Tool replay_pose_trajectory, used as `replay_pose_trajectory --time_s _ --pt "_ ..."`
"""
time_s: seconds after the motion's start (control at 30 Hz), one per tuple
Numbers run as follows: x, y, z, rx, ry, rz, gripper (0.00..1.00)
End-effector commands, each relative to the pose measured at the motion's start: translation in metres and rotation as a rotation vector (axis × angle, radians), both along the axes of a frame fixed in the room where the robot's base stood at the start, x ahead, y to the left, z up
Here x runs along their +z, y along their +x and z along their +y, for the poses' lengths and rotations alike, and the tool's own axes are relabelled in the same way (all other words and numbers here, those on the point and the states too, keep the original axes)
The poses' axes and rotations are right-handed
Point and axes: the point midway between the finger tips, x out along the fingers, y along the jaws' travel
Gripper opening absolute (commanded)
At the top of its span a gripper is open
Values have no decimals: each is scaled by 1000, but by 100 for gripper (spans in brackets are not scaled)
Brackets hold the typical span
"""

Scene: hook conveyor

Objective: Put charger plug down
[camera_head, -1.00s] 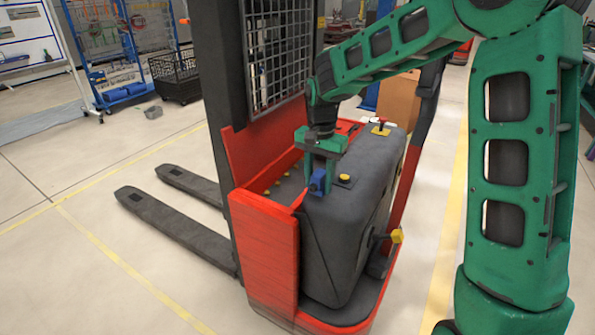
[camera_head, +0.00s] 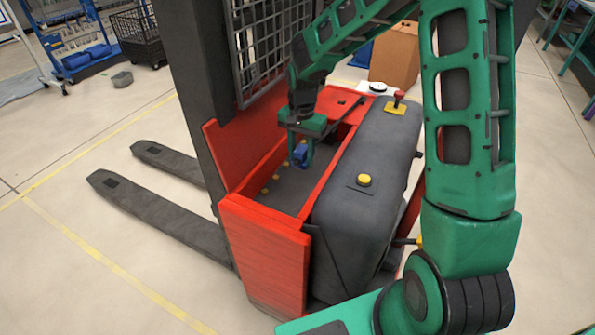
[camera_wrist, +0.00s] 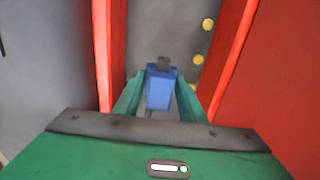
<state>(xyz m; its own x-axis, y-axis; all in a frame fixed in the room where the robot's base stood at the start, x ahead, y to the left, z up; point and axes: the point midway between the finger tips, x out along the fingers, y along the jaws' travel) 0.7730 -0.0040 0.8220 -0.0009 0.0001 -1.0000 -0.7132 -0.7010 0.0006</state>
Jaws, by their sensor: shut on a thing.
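The charger plug (camera_head: 300,154) is a blue block with a dark grey end. My gripper (camera_head: 303,158) is shut on it and holds it over the open compartment of the red stacker. In the wrist view the blue plug (camera_wrist: 160,88) sits between my two green fingers (camera_wrist: 160,98), with its dark end pointing away. The compartment has a dark grey floor (camera_head: 288,195) with several yellow round studs, and red walls on both sides. I cannot tell whether the plug touches the floor.
The red stacker (camera_head: 262,255) has a dark mast, a mesh guard (camera_head: 265,50) and two forks (camera_head: 150,215). A grey cover with a yellow button (camera_head: 364,180) and a red-topped switch (camera_head: 398,98) stands right of the compartment. A cardboard box (camera_head: 390,55) is behind.

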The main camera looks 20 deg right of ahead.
Motion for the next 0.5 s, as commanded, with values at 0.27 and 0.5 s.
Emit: replay_pose_trajectory --time_s 0.27,0.5 --pt "-35 0 4 6 1 2 1" --pt "-58 -1 7 10 2 4 1"
